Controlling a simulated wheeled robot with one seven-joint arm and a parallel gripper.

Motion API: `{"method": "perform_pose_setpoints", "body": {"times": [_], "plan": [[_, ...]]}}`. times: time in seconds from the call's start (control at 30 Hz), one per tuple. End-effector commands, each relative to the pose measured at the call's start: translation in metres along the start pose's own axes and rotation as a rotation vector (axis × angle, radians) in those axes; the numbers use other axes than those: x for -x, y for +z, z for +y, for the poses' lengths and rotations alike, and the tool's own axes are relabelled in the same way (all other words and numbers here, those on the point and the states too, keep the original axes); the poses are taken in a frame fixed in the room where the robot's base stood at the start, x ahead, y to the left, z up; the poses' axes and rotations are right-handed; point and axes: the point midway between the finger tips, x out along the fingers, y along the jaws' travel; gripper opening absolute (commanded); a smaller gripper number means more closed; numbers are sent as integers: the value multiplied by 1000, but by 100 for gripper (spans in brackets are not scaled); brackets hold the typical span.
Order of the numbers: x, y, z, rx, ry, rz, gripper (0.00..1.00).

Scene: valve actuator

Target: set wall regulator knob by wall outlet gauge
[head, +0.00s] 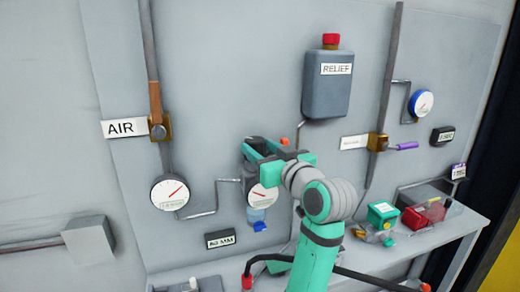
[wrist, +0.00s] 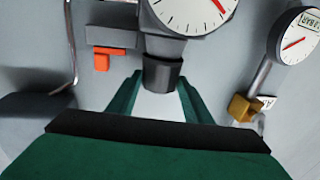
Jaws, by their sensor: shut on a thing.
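The wall regulator is on the panel near the middle of the head view, with a clear blue-tipped bowl (head: 258,221) below it. Its outlet gauge (head: 263,195) has a white dial and a red needle, and my gripper and arm partly cover it. The gauge also shows at the top of the wrist view (wrist: 190,10), cut off by the edge. The dark grey regulator knob (wrist: 162,74) sits between my fingertips in the wrist view. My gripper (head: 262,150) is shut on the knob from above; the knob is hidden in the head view.
An inlet gauge (head: 170,192) and a brown-handled AIR valve (head: 157,125) are to the left. A RELIEF tank (head: 326,82) is above right. A blue gauge (head: 420,103) is further right. A bench (head: 415,245) with red and green boxes stands below right.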

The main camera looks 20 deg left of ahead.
Motion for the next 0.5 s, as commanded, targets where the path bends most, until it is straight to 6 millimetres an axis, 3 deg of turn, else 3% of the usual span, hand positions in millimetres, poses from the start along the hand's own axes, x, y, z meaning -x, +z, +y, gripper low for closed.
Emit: {"method": "perform_pose_setpoints", "body": {"times": [0.27,0.5], "plan": [[0,1,-5,3,69,-3,23],[-2,1,-11,4,233,-2,23]]}}
